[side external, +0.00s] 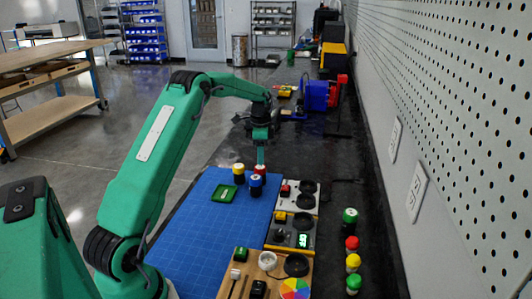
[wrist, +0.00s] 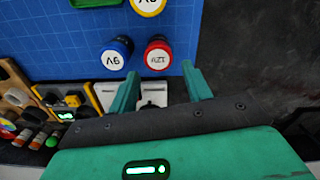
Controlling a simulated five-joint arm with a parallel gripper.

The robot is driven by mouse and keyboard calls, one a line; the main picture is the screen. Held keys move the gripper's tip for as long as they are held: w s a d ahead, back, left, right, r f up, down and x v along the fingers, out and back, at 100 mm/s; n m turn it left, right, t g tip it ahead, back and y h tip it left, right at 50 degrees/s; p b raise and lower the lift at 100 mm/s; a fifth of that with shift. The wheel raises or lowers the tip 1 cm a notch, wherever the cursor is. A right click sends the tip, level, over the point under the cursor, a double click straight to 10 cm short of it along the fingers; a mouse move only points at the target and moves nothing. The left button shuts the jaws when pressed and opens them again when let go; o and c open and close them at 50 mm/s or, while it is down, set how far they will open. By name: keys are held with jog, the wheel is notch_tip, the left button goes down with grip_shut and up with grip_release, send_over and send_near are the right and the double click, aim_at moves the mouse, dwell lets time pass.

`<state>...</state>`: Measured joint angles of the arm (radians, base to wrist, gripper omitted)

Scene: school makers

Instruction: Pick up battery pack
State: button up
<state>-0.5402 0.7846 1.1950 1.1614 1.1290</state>
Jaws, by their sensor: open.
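Three short cylinders with coloured caps, which look like battery packs, stand close together on the blue mat. The red-ringed one, marked 12V, shows in the wrist view (wrist: 157,57), just ahead of and between my gripper's (wrist: 161,72) fingertips. The blue-ringed one (wrist: 116,53) stands to its left in that view, and a yellow-ringed one (wrist: 148,5) is cut off at the top. In the side view my gripper (side external: 261,153) points down over the red one (side external: 260,169), beside the blue (side external: 256,183) and yellow (side external: 239,169) ones. My gripper is open and empty.
A green tray (side external: 224,193) lies on the blue gridded mat (side external: 190,235) near the cylinders. Modules with black round sockets (side external: 307,200) line the mat's right edge. Several coloured-cap cylinders (side external: 351,243) stand farther right on the dark bench. The mat's near part is clear.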

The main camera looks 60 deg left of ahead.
aim_at(261, 167)
jog(key=shift+f, duration=1.35)
jog(key=shift+f, duration=0.1)
jog(key=shift+d+f, duration=0.1)
jog(key=shift+f, duration=2.4)
jog(key=c, duration=0.8)
jog(key=shift+c, duration=0.2)
jog(key=shift+r, duration=0.1)
